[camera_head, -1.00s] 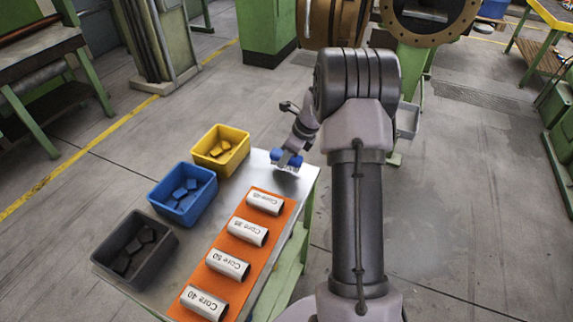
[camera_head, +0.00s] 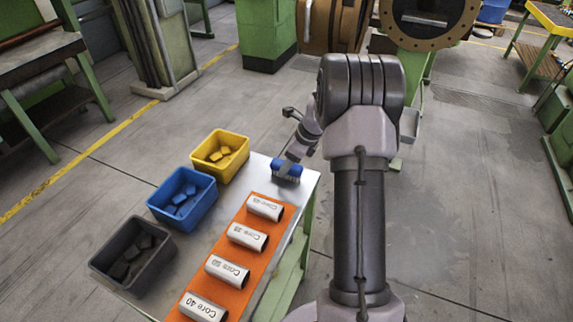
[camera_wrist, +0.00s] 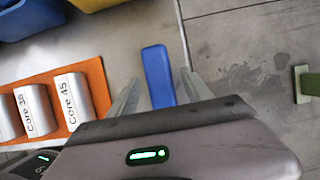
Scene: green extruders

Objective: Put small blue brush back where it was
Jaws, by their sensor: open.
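The small blue brush (camera_head: 287,167) sits at the far right end of the metal table, its blue back up and pale bristles facing down. My gripper (camera_head: 291,155) is right at the brush, on its far side in the head view. In the wrist view the brush's blue back (camera_wrist: 158,75) lies between the two fingers of my gripper (camera_wrist: 160,78), with a gap visible on each side. The gripper is open. I cannot tell how high the fingertips are above the table. The bristles are hidden in the wrist view.
The metal table (camera_head: 200,250) holds an orange mat (camera_head: 236,272) with several labelled core tubes (camera_head: 247,237). Yellow (camera_head: 220,154), blue (camera_head: 183,196) and black (camera_head: 132,255) bins stand along its left side. The table's right edge is close to the brush.

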